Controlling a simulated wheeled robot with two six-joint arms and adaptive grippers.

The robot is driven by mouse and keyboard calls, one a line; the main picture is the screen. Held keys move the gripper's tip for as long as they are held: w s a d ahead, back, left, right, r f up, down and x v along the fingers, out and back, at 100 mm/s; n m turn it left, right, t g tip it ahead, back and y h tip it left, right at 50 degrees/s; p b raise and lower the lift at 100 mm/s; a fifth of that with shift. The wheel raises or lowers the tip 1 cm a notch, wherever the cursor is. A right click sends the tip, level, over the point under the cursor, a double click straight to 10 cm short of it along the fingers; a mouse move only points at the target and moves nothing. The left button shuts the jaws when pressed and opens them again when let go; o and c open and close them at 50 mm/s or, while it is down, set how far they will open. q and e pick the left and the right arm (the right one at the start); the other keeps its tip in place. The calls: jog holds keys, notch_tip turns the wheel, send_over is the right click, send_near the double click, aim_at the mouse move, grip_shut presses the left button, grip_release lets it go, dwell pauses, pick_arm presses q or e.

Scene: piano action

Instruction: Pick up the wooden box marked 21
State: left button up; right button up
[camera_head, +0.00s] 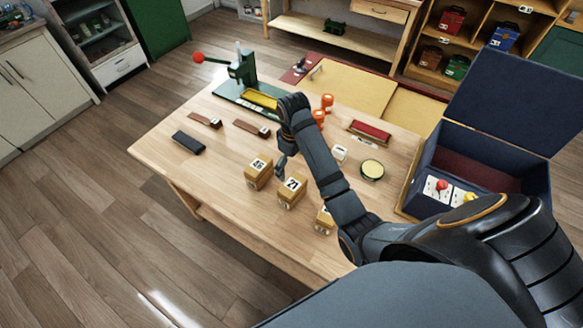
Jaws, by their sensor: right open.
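My right gripper (281,170) points down just behind and above the box marked 21, near the gap to the box marked 26. It is open and empty. Whether a finger touches a box is hard to tell. My left gripper is not in view.
A green press (242,70) with a red-knobbed lever, a dark block (188,142), two brown pieces, orange cylinders (327,101), a red tray (370,131) and a round tin (372,169) stand on the table. An open blue case (487,153) is at right. The table's front left is clear.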

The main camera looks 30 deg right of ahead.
aim_at(293, 184)
jog(key=shift+s+a+r+b, duration=0.1)
jog(key=shift+s+a+b, duration=0.2)
jog(key=shift+s, duration=0.3)
jog(key=f+b, duration=0.2)
jog(key=shift+s+a+f+b, duration=0.15)
jog(key=shift+s+b, duration=0.25)
jog(key=f+b, duration=0.2)
jog(key=f, duration=0.1)
jog(key=shift+w, duration=0.5)
jog(key=shift+s+f, duration=0.2)
jog(key=shift+f, duration=0.35)
notch_tip(293, 184, down, 3)
jog(key=shift+f+p, duration=0.15)
jog(key=shift+p, duration=0.35)
jog(key=shift+f, duration=0.15)
jog(key=c, duration=1)
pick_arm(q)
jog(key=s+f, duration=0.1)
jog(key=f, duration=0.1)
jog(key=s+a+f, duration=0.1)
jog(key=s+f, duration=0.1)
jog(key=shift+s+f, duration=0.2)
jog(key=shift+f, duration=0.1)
